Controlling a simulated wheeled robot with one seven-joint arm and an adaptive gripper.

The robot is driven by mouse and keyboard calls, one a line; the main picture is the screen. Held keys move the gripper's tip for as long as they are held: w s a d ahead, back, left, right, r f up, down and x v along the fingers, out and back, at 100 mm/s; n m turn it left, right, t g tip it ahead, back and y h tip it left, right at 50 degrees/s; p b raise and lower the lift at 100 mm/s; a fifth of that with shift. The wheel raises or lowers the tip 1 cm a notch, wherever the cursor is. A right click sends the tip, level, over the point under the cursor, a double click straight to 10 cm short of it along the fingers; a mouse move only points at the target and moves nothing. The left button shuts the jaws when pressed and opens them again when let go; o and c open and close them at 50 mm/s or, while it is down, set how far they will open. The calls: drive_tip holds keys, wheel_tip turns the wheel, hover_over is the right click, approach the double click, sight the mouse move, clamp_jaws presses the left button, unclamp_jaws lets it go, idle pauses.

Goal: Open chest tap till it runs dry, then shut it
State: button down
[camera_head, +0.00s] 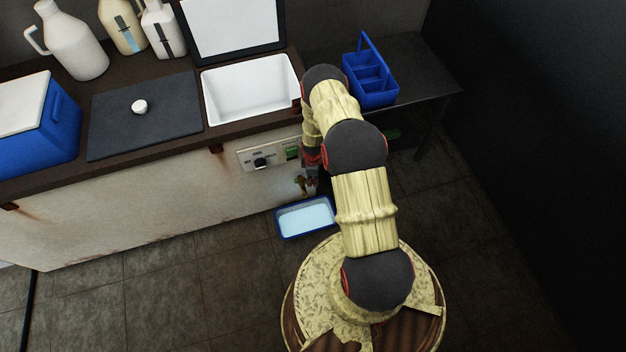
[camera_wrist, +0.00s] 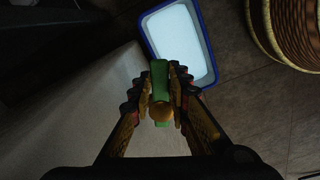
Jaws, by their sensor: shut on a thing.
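The chest (camera_head: 165,205) has a pale, rust-stained front, with its tap (camera_head: 299,184) low at the right end, partly hidden by my gripper. In the wrist view the tap shows a green handle (camera_wrist: 160,75) and a round brass part (camera_wrist: 161,111). My gripper (camera_wrist: 161,88) is shut on the green handle, one finger on each side. In the head view my gripper (camera_head: 310,177) is mostly covered by my arm. A blue tray (camera_head: 284,232) on the floor below holds pale liquid (camera_head: 306,216). I cannot make out a stream from the tap.
A panel (camera_head: 268,154) with a black knob and green switch is above the tap. A blue caddy (camera_head: 371,85) sits on the right table.

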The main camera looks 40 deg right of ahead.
drive_tip(key=c, duration=1.7)
unclamp_jaws()
drive_tip(key=shift+r, duration=0.1)
wheel_tip(320, 180, up, 12)
drive_tip(key=shift+f, duration=0.1)
drive_tip(key=shift+c, duration=0.2)
